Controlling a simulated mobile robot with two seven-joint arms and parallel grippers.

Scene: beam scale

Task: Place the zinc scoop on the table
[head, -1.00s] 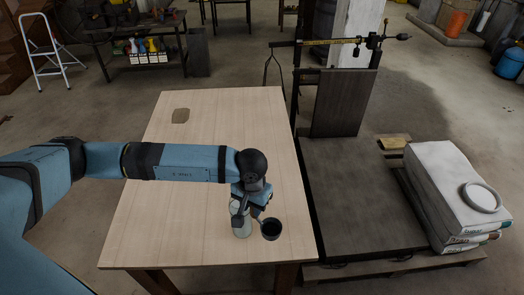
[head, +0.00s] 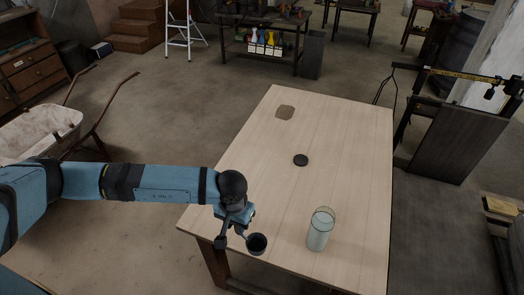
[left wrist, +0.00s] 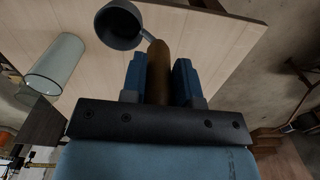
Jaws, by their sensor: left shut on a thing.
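The zinc scoop (head: 257,243) is a dark round cup on a short handle. My left gripper (head: 236,224) is shut on it, over the near left part of the wooden table (head: 340,150). In the left wrist view the scoop's cup (left wrist: 119,25) shows at the top, and its brown handle (left wrist: 159,72) lies between the two blue fingers of the gripper (left wrist: 160,82). The cup overlaps the tabletop in the head view; I cannot tell whether it touches. My right gripper is not in view.
A dark round lid (head: 301,160) and a brown patch (head: 285,112) lie farther back. The table's middle is mostly clear. A beam scale (head: 445,135) stands at right.

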